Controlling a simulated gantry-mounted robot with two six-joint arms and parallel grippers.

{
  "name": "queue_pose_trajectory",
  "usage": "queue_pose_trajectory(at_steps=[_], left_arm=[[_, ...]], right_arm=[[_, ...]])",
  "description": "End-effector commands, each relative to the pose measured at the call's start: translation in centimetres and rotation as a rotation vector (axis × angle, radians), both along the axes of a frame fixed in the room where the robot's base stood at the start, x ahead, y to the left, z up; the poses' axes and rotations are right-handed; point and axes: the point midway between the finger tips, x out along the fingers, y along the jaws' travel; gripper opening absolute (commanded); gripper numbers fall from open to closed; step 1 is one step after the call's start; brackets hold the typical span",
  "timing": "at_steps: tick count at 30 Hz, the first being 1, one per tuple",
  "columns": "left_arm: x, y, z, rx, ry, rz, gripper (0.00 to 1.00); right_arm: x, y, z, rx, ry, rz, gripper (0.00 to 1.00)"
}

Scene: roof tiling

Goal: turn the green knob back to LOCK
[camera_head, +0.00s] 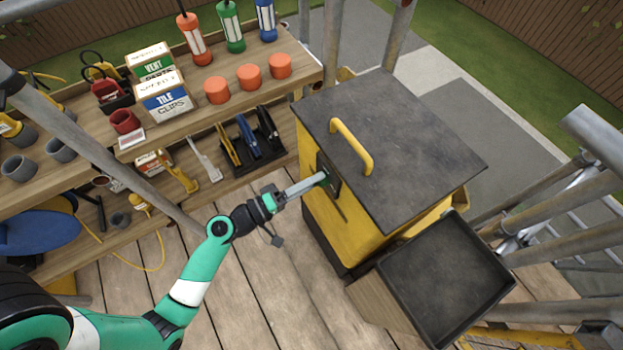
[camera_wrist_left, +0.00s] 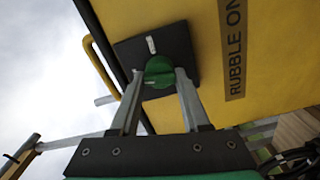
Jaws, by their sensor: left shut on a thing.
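The green knob (camera_wrist_left: 158,66) sits on a dark square plate (camera_wrist_left: 184,42) on the side of a yellow box (camera_head: 345,232) with a dark lid. A white mark is on the plate beside the knob, and a small pale line shows on the knob's face. My left gripper (camera_head: 321,178) reaches the box side from the left; in the left wrist view its two fingers stand on either side of the knob, shut on it. In the head view the fingers and box edge hide most of the knob. I cannot read a LOCK label. My right gripper is not in view.
The lid has a yellow handle (camera_head: 351,147). An open dark bin (camera_head: 445,279) stands at the box's front right. Shelves (camera_head: 190,112) with orange cups, boxes and tools are at left. Scaffold poles flank the box. Plank floor (camera_head: 265,310) lies clear below my arm.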

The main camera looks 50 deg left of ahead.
Motion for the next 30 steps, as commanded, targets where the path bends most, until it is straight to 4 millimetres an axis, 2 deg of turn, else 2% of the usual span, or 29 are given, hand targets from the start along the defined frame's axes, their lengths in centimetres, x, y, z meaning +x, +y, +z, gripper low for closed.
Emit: queue_pose_trajectory(at_steps=[12, 29, 30], left_arm=[[0.01, 0.04, -0.06, -0.207, 0.033, 0.001, 0.00], [0.00, 0.02, -0.13, -0.239, 0.038, 0.000, 0.00], [0.00, 0.02, -0.13, -0.239, 0.038, 0.000, 0.52]], right_arm=[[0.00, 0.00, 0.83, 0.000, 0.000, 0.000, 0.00], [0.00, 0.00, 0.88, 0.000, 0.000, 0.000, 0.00], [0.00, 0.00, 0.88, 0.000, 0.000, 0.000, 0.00]])
